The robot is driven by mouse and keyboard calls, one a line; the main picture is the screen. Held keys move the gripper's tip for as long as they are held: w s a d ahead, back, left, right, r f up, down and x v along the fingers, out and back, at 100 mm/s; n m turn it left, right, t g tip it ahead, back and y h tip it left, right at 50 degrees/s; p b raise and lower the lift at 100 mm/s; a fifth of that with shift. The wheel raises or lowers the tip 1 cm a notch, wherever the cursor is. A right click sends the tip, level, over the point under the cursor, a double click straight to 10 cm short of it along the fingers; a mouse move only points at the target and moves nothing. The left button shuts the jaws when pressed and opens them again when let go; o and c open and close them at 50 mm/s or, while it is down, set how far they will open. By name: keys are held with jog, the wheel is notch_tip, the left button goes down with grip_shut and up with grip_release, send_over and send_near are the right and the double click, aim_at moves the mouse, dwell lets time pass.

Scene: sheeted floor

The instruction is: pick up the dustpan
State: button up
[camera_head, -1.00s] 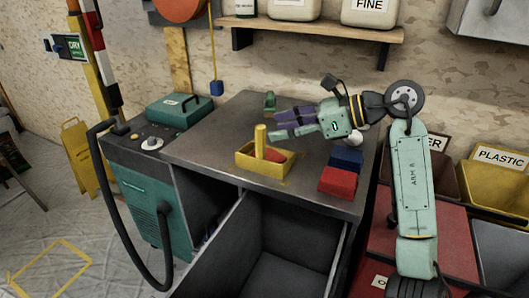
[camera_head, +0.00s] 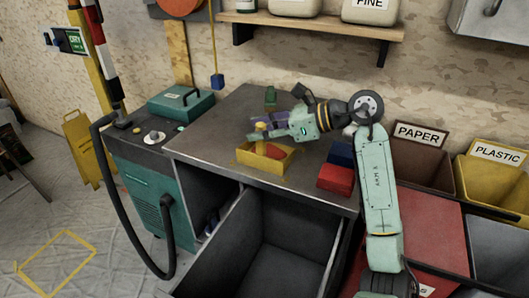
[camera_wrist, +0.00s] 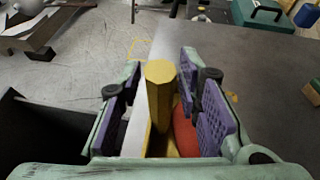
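The dustpan is a yellow tray-like pan (camera_head: 262,162) with an upright yellow handle, on the dark worktop near its front edge. A red rounded item (camera_head: 274,152) lies in it. My gripper (camera_head: 262,130) is at the handle's height, its purple-padded fingers reaching left. In the wrist view the yellow handle (camera_wrist: 160,100) stands between the two spread fingers, with a visible gap on each side. The gripper is open and holds nothing. The lower part of the pan is mostly hidden in the wrist view by my gripper's body.
Red (camera_head: 336,179) and blue (camera_head: 341,154) blocks sit right of the dustpan, under my arm. A green case (camera_head: 181,106) stands at the left. An open drawer (camera_head: 262,240) juts out in front. Labelled bins (camera_head: 421,160) line the right wall.

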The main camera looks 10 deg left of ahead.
grip_shut()
jog(key=shift+r, duration=0.1)
dwell(0.7)
